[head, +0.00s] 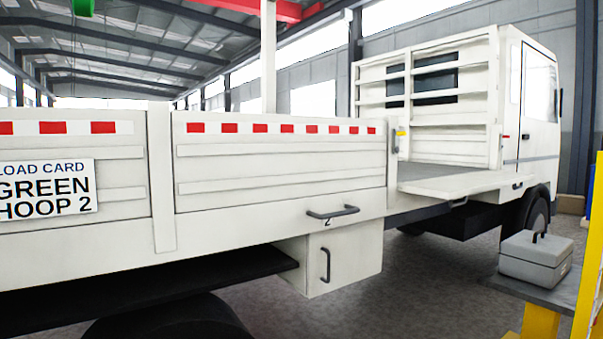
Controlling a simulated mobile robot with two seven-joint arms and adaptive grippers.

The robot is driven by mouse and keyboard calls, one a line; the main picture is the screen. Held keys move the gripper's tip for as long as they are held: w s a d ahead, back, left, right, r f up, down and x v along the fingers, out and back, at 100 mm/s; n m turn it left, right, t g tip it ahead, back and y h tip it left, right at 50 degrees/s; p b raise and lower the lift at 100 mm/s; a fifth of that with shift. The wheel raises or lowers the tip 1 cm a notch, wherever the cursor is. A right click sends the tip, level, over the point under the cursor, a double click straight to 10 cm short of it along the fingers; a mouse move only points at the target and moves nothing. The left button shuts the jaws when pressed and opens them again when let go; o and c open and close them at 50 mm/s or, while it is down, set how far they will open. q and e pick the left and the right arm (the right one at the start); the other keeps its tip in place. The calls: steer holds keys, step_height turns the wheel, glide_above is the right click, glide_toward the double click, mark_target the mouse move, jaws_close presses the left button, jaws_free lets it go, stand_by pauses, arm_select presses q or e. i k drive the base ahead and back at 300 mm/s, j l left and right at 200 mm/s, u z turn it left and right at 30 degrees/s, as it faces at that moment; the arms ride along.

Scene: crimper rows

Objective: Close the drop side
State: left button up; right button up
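A white truck stands side-on with its cab (527,110) at the right. The side panel nearest the middle (280,160) is upright, with a red-and-white strip along its top and a dark handle (333,213) marked 2 below it. The panel at the left (60,145) is also upright and bears a load card (47,187) reading GREEN HOOP 2. Beyond a post with a small yellow-marked latch (401,137), the side by the cab is open. A flat white panel (465,186) extends outward there, roughly level with the grey bed (425,173). Neither gripper is in view.
A white locker (345,255) with a handle hangs under the bed. A grey toolbox (535,257) sits on a grey stand (540,290) with yellow legs at the right. A yellow frame (592,260) borders the right edge. Open floor (425,285) lies between.

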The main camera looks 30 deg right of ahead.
mark_target(450, 187)
steer(key=z, duration=0.3)
steer(key=i+l+z, duration=0.85)
steer(key=k+l, duration=0.05)
